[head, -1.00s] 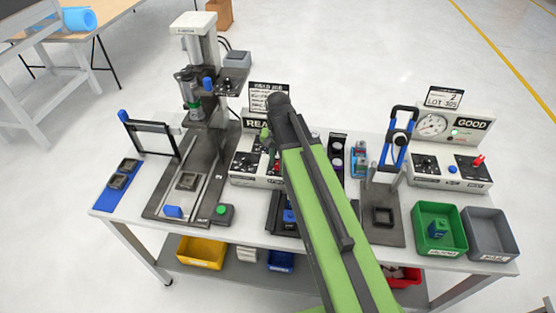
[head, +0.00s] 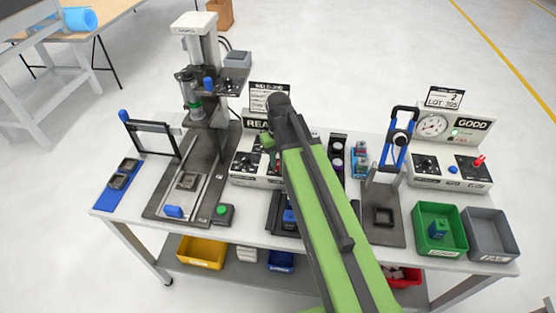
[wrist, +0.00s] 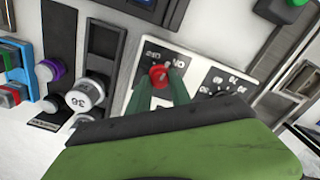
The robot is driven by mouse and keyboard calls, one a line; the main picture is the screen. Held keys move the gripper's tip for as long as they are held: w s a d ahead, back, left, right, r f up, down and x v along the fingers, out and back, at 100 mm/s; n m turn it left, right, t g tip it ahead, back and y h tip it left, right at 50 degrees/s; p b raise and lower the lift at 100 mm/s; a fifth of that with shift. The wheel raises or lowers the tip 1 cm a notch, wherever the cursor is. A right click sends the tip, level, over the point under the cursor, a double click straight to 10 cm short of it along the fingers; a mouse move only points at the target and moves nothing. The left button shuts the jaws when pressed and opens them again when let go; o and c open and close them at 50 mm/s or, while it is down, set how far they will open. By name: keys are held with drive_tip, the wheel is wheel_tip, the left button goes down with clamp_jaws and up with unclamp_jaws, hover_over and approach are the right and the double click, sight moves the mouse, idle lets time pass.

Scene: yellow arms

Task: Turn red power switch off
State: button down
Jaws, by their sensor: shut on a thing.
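The red power switch (wrist: 158,76) shows in the wrist view as a small red knob on a pale panel, with a marking that reads ON beside it. My gripper (wrist: 161,84) has its two dark green fingers shut on the knob, one on each side. In the head view my gripper (head: 267,140) is at the panel marked with READ... (head: 243,166). My green arm and dark wrist hide much of that panel and the switch there.
A second panel marked GOOD (head: 470,125) stands at the right with its own red lever (head: 479,161). A press (head: 200,60) stands at the left. A green bin (head: 440,247) and a grey bin (head: 490,235) sit at the front right.

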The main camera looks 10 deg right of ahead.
sight(278, 163)
drive_tip(key=n, duration=0.5)
drive_tip(key=shift+n, duration=0.3)
drive_tip(key=n, duration=0.5)
drive_tip(key=shift+a, duration=0.1)
drive_tip(key=shift+n, duration=0.4)
drive_tip(key=c, duration=1.2)
unclamp_jaws()
drive_tip(key=shift+o, duration=0.2)
wheel_tip(278, 163, up, 18)
drive_tip(key=p, duration=1.7)
drive_tip(key=shift+f, duration=0.25)
